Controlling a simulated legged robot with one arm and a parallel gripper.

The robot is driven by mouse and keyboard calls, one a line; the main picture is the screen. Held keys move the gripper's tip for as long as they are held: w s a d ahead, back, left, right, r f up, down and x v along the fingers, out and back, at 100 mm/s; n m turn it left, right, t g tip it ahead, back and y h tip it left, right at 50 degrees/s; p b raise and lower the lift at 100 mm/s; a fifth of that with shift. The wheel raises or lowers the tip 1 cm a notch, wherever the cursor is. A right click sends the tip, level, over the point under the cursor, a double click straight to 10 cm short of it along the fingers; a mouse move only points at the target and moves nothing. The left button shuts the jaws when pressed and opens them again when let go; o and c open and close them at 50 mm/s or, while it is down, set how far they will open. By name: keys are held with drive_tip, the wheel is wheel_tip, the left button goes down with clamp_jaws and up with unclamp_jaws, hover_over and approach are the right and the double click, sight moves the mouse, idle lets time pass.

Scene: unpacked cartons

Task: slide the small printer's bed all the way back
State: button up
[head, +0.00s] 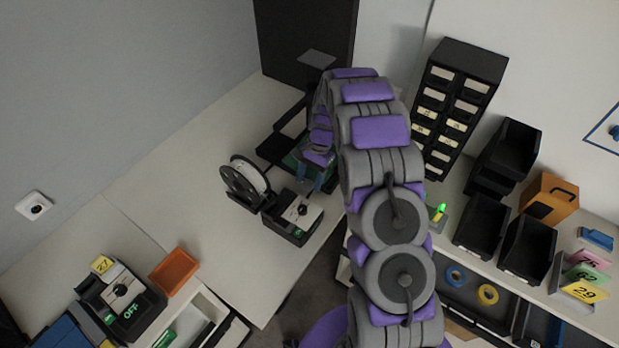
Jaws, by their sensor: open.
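The small printer stands on the white bench, partly behind my arm; its black frame (283,143) shows to the left of my arm. A flat green-grey part, possibly its bed, is mostly covered by my gripper, so its position cannot be told. My gripper (318,186) points down over the front of the printer. It is open, and nothing shows between its fingers. Whether it touches the printer cannot be told.
A filament spool (246,180) and a black box with a knob (293,217) stand just left of my gripper. A black drawer cabinet (455,105) and black bins (482,222) stand at the right.

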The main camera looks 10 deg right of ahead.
clamp_jaws()
idle(0.5)
